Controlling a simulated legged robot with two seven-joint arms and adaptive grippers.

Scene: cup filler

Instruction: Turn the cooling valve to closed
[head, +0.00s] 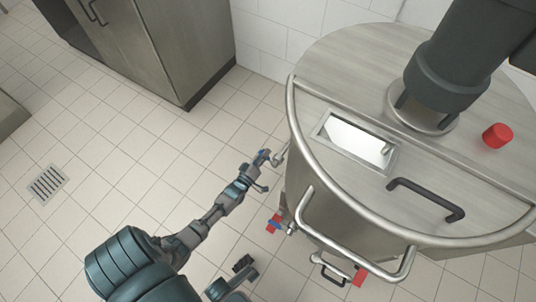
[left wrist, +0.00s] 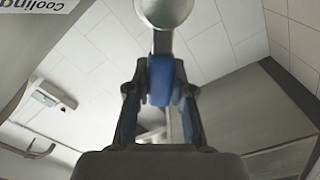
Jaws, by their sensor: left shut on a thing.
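The cooling valve's blue handle (left wrist: 160,80) is in the middle of the left wrist view, below a round metal end (left wrist: 164,10). Part of a "Cooling" label (left wrist: 38,5) shows at the top left there. My left gripper (left wrist: 160,95) is shut on the blue handle, with a finger on each side. In the head view my left gripper (head: 257,170) reaches the left side of the steel tank, beside a short metal fitting (head: 279,158). The gripper hides most of the handle there.
The steel tank (head: 300,190) has a rim rail and a bent front handle (head: 350,255). A steel cabinet (head: 150,45) stands behind; the tiled floor left is clear.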

